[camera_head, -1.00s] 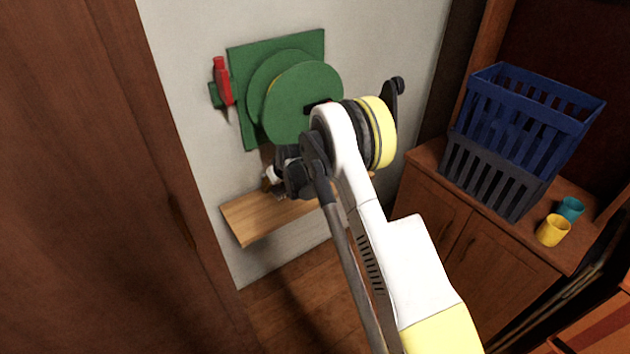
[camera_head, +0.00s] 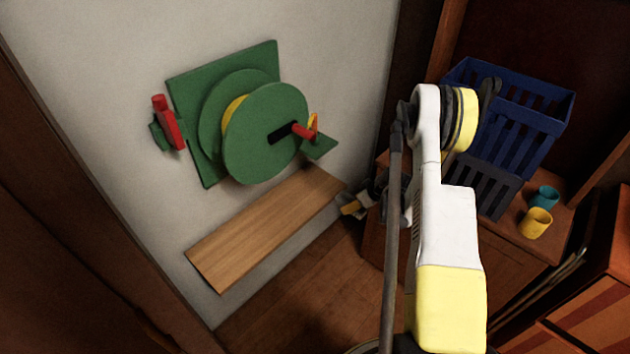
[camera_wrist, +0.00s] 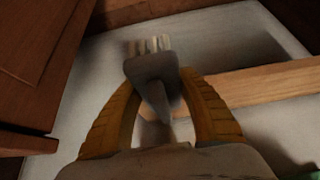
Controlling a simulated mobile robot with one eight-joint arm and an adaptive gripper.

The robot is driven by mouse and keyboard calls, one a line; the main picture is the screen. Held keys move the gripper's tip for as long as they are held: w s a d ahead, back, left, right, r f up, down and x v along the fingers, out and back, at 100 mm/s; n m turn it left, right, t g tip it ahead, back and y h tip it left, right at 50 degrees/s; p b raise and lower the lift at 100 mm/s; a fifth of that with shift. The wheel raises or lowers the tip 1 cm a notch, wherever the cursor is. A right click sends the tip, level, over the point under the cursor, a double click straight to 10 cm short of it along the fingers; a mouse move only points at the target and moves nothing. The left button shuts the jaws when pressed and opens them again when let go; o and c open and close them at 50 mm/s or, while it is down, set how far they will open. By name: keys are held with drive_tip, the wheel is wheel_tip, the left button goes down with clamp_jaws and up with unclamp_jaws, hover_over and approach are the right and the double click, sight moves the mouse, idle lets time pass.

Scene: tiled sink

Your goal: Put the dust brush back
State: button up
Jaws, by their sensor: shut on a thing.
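The dust brush (camera_wrist: 153,72) is grey with a row of pale bristles. It shows in the wrist view between the yellow fingers of my gripper (camera_wrist: 158,88), which is shut on it. The bristle end points away from my gripper. In the head view my gripper (camera_head: 353,207) is low, near the right end of a wooden shelf (camera_head: 260,230) on the wall. My arm hides part of it, and I cannot make out the brush there. The shelf is bare. It also shows in the wrist view (camera_wrist: 265,83), right of the brush and apart from it.
A green hose reel (camera_head: 262,135) with a red handle is on the wall above the shelf. A red-handled thing (camera_head: 167,122) hangs left of it. At right, a cabinet holds a blue crate (camera_head: 525,115), a yellow cup (camera_head: 536,223) and a teal cup (camera_head: 544,198). A brown door edges the left.

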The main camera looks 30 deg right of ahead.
drive_tip(key=b, duration=0.3)
approach(314, 185)
drive_tip(key=f, duration=0.5)
drive_tip(key=shift+w, duration=0.2)
drive_tip(key=w, duration=0.1)
drive_tip(key=w+b, duration=0.1)
drive_tip(key=w+a+b, duration=0.1)
drive_tip(key=shift+w+a+f, duration=0.1)
drive_tip(key=shift+w+f, duration=0.15)
drive_tip(key=shift+f, duration=0.05)
drive_tip(key=shift+s+f, duration=0.1)
drive_tip(key=shift+f, duration=0.05)
drive_tip(key=o, duration=1.2)
